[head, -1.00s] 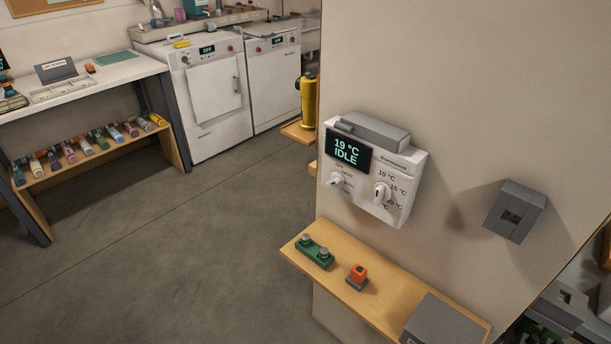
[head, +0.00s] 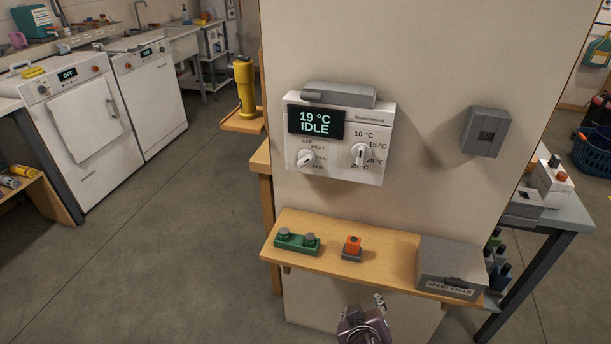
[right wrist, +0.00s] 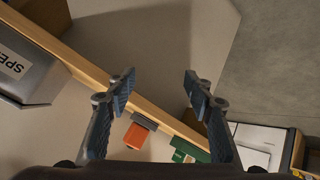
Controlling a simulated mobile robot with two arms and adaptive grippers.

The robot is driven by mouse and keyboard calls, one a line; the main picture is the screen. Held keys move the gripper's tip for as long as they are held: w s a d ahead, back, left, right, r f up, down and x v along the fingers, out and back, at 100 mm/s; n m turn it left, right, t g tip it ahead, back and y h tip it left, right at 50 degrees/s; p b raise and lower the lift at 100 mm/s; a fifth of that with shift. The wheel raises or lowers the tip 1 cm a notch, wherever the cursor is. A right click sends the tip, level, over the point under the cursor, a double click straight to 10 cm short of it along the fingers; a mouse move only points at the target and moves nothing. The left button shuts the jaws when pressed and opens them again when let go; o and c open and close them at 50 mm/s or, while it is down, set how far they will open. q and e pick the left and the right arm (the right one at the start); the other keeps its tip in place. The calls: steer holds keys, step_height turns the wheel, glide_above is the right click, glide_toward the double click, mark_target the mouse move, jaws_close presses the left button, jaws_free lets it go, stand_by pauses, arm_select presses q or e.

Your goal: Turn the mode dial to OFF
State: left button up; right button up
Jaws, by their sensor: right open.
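The white thermostat box (head: 338,134) is fixed to the wall panel and its display reads 19 °C IDLE. The mode dial (head: 306,157) is the left white knob under the display, with OFF, HEAT and other partly unreadable labels around it. A second knob (head: 361,154) on the right has temperature marks. My right gripper (head: 378,303) is at the bottom of the head view, below the shelf and well apart from the thermostat. In the right wrist view its two fingers (right wrist: 158,92) are spread with nothing between them. My left gripper is not in view.
A wooden shelf (head: 385,255) under the thermostat bears a green two-knob block (head: 297,242), an orange-and-grey block (head: 352,248) and a grey SPENT CELLS box (head: 450,268). A grey wall box (head: 486,131) is to the right. Floor is clear at left.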

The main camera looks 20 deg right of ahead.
steer(key=shift+m+t+h, duration=0.4)
steer(key=shift+t+h, duration=0.3)
steer(key=shift+h, duration=0.1)
steer(key=r, duration=0.2)
steer(key=w+d+r, duration=0.1)
steer(key=r, duration=0.1)
steer(key=w+r, duration=0.1)
steer(key=shift+w+d+r, duration=0.1)
steer(key=shift+d+r, duration=0.05)
steer(key=shift+r, duration=0.25)
steer(key=n+t, duration=0.6)
steer(key=t, duration=0.4)
glide_toward(304, 163)
steer(key=p+x, duration=0.2)
steer(key=x, duration=0.5)
steer(key=shift+w, duration=0.25)
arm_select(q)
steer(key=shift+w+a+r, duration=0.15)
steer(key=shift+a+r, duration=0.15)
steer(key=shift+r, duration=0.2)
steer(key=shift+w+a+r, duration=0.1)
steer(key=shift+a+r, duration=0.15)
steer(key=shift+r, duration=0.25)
arm_select(e)
steer(key=shift+w+d, duration=0.25)
steer(key=shift+w, duration=0.2)
steer(key=c, duration=1.2)
steer(key=shift+o, duration=0.2)
steer(key=shift+r, duration=0.1)
